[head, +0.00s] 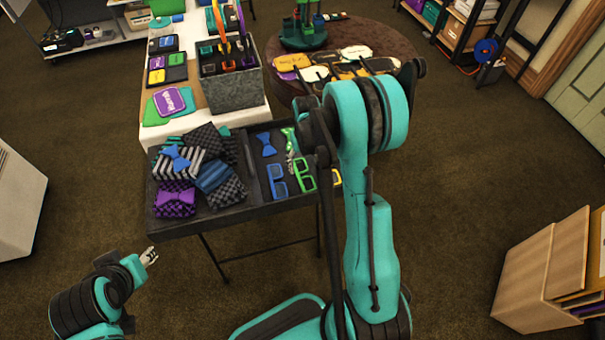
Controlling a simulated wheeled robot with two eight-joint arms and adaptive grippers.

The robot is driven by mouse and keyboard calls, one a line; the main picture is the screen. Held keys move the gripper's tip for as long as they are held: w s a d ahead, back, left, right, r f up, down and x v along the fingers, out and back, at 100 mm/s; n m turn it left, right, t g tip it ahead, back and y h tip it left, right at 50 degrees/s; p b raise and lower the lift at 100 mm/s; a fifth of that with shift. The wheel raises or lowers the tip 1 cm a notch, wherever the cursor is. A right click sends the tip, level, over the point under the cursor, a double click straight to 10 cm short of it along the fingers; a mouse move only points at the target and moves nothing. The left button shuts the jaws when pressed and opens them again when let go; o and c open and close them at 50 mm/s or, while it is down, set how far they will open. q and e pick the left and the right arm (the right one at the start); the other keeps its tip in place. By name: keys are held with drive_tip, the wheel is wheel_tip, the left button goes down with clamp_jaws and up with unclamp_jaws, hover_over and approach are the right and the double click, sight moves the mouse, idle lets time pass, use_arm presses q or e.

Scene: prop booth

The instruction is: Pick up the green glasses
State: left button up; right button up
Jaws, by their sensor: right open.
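The green glasses (303,176) lie in the right compartment of a dark tray table (262,213), beside blue glasses (277,181). My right arm rises just to their right. My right gripper (291,159) shows small and partly hidden over the tray, just beyond the green glasses; it is open, and I see nothing held in it. Whether it touches anything I cannot tell. My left gripper (149,257) is low at the left, in front of the tray and well away from the glasses; its finger gap is too small to read.
A blue bow tie (266,144) and a green item (288,138) lie behind the glasses. A yellow item (336,178) is partly hidden by my arm. Folded cloths and a purple bow tie (176,202) fill the tray's left. A grey bin (232,92) stands behind; a wooden box (540,275) stands right.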

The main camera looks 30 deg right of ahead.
sight(306, 180)
wheel_tip(306, 180, down, 3)
drive_tip(key=shift+d+f+b, duration=0.1)
drive_tip(key=shift+b, duration=0.5)
wheel_tip(306, 180, down, 5)
drive_tip(key=shift+b, duration=1.25)
drive_tip(key=shift+s, duration=0.1)
drive_tip(key=c, duration=1.2)
